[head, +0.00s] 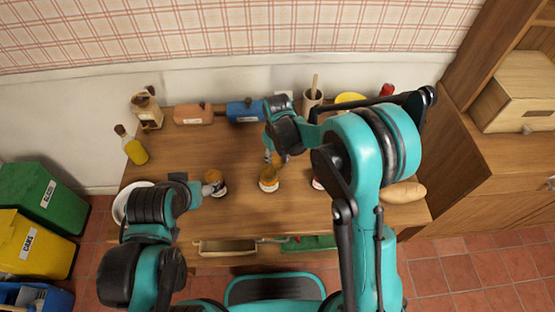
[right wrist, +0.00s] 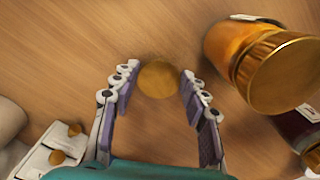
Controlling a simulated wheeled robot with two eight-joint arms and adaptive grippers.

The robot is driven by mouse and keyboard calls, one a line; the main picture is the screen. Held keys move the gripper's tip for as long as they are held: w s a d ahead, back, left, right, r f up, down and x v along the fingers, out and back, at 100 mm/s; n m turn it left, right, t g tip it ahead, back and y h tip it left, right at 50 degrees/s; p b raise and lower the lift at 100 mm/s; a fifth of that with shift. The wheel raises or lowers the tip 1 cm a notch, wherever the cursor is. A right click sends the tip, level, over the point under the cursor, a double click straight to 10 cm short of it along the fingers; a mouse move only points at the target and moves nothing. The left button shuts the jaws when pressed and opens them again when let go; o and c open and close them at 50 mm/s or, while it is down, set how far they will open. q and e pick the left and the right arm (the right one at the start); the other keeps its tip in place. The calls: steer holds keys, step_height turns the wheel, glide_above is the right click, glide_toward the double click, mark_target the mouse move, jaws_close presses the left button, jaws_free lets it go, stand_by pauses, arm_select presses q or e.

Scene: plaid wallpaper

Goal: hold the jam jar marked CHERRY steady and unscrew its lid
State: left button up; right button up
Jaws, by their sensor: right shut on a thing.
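My right gripper (head: 276,158) is behind the middle jar, shut on a round gold lid (right wrist: 158,78). In the right wrist view an amber jar (right wrist: 226,45) and a dark red jar (right wrist: 296,128) stand to the right.
The wooden table (head: 185,142) is bare at left centre. An oil bottle (head: 133,148), a blue appliance (head: 245,110) and a utensil crock (head: 312,101) stand along the back. A white plate (head: 119,209) lies by my left arm, and bread (head: 403,192) at right. An open drawer (head: 226,247) shows at the front.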

mark_target(278, 163)
steer(key=o, duration=1.3)
steer(key=shift+c, duration=0.2)
steer(key=shift+r+p, duration=0.35)
step_height(278, 163, up, 12)
steer(key=p, duration=0.4)
steer(key=shift+f, duration=0.15)
steer(key=s+d+r+m+t, duration=0.3)
steer(key=s+d+r, duration=0.5)
steer(key=s+d+m+t, duration=0.3)
steer(key=s+d, duration=0.3)
steer(key=s, duration=0.4)
steer(key=shift+d+r+t, duration=0.2)
steer(key=shift+r+t, duration=0.1)
steer(key=shift+t, duration=0.3)
